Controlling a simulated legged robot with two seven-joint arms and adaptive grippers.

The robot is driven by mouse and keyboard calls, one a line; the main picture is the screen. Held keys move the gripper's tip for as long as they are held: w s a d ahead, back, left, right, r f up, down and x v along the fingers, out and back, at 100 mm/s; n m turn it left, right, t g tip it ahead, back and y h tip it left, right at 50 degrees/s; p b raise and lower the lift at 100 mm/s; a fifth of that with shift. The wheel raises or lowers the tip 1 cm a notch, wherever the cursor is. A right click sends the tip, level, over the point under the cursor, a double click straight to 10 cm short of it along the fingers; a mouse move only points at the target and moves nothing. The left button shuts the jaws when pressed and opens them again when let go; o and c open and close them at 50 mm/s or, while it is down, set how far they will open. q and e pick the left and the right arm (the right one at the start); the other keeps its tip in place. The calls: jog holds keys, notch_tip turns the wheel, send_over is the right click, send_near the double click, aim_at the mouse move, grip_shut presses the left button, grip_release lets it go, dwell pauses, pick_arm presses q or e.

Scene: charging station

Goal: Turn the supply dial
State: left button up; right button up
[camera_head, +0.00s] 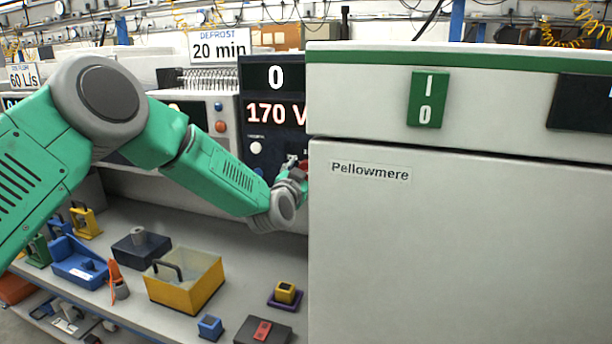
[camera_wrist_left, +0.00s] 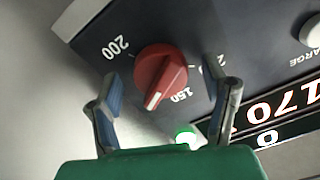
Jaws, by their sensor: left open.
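The supply dial (camera_wrist_left: 160,72) is a round red knob with a white pointer mark on a dark panel in the left wrist view. Its pointer lies between the printed 150 and 200, nearer the 150. My left gripper (camera_wrist_left: 171,84) is open, with one finger on each side of the dial; I cannot tell whether they touch it. In the head view my left gripper (camera_head: 291,174) is at the dark panel, beside the white cabinet's edge, and only a bit of red shows there. My right gripper is out of view.
The panel display (camera_head: 276,113) reads 0 and 170 V. The Pellowmere cabinet (camera_head: 450,250) stands close to the right of my left gripper. A yellow bin (camera_head: 190,285) and small blocks lie on the bench below.

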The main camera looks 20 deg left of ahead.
pick_arm(q)
jog(key=s, duration=1.2)
jog(key=shift+a, duration=0.2)
jog(key=shift+w+f, duration=0.1)
